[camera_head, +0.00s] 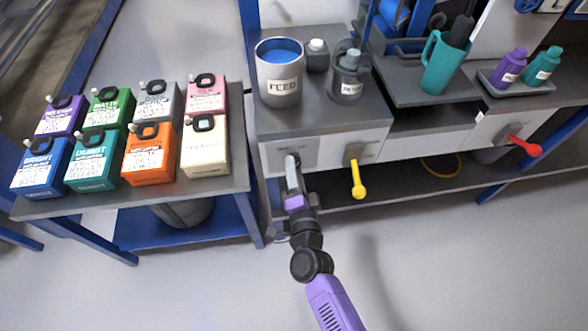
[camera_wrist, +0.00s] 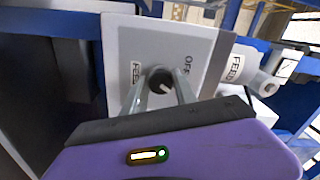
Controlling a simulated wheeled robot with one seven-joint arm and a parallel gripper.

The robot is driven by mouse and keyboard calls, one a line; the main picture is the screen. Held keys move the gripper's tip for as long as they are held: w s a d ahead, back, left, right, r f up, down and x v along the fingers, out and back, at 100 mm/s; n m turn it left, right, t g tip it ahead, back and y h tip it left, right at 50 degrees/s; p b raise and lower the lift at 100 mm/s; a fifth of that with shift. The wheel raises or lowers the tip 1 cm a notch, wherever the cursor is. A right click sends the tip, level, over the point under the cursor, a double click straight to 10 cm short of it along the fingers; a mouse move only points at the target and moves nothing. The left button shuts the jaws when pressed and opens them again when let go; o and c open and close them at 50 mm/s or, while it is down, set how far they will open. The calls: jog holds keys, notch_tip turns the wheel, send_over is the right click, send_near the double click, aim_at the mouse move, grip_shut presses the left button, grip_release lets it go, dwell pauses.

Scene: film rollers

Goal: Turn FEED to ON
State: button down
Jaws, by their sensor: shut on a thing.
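The FEED knob (camera_wrist: 160,80) is dark and round with a pale pointer mark, set on a light grey panel (camera_wrist: 130,40). No ON word is legible. My gripper (camera_wrist: 160,90) has one finger on each side of the knob and is shut on it. In the head view my gripper (camera_head: 292,167) reaches up to the front panel (camera_head: 272,154) at the bench's left end and mostly hides the knob.
A yellow lever (camera_head: 357,180) sticks out right of my gripper, and a red lever (camera_head: 525,146) farther right. The FEED pot (camera_head: 280,90) with blue liquid stands on the bench above. Several coloured canisters (camera_head: 150,150) fill the left table. Floor in front is clear.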

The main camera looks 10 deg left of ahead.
jog(key=shift+f, duration=0.1)
jog(key=c, duration=1)
grip_release()
jog(key=v, duration=0.8)
jog(key=shift+p, duration=0.3)
